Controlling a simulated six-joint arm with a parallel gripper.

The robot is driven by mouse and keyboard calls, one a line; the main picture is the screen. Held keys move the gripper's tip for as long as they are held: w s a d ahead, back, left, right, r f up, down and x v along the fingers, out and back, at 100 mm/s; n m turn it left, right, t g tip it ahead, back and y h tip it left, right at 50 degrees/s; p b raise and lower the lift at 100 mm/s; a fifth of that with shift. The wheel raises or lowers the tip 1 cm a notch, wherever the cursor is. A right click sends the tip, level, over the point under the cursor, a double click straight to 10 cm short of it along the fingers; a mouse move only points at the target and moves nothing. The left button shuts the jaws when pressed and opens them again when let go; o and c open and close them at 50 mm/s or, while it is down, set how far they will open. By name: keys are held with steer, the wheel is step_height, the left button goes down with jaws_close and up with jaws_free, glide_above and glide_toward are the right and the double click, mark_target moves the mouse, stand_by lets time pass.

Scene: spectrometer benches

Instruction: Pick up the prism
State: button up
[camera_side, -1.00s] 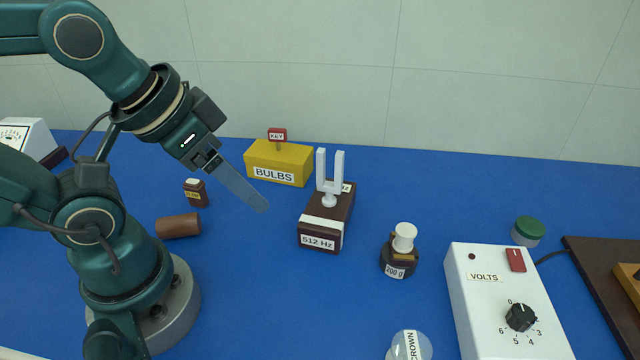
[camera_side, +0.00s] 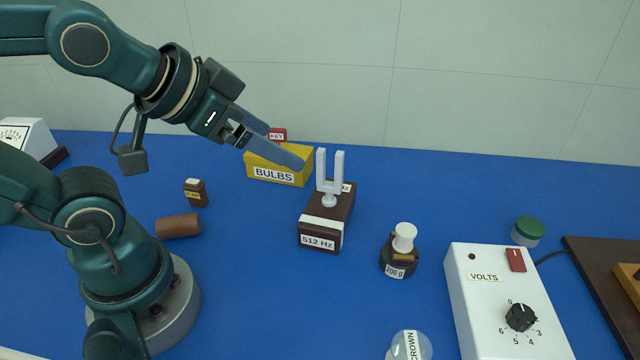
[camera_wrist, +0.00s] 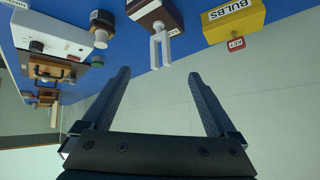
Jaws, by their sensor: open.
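No plainly prism-shaped thing shows in either view. A clear, pale piece with a label reading CROWN (camera_side: 409,346) is at the bottom edge of the side view, partly cut off; its full shape cannot be told. My gripper (camera_side: 286,148) is open and empty, raised in front of the yellow box and up to the left of the tuning fork, far from the labelled piece.
A tuning fork (camera_side: 330,178) stands on a brown box near the middle. Behind are a yellow BULBS box (camera_side: 260,175) and red KEY tag (camera_side: 277,134). A 200 g weight (camera_side: 398,261) and white VOLTS unit (camera_side: 480,310) stand right. A brown cylinder (camera_side: 179,226) lies left.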

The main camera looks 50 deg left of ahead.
steer(key=w+d+r+m+t, duration=0.2)
steer(key=w+m+t, duration=0.2)
steer(key=w, duration=0.4)
steer(key=m+g+h, duration=0.4)
steer(key=m+h, duration=0.5)
steer(key=h, duration=0.4)
glide_above(415, 348)
steer(key=w+a, duration=0.4)
steer(key=a, duration=0.3)
step_height(415, 348, down, 10)
steer(key=s+f+g, duration=0.1)
steer(key=s+f, duration=0.1)
steer(key=s+d+f+g, duration=0.1)
steer(key=s+f, duration=0.1)
steer(key=f, duration=0.1)
steer(key=s+d+f+g, duration=0.1)
steer(key=s+f, duration=0.1)
steer(key=shift+d+f+g+h, duration=0.2)
steer(key=shift+g+h, duration=0.1)
steer(key=shift+g, duration=0.1)
steer(key=shift+n, duration=0.3)
steer(key=shift+x, duration=2.45)
steer(key=shift+r, duration=0.1)
jaws_close()
steer(key=shift+w+r, duration=0.1)
steer(key=shift+r, duration=0.05)
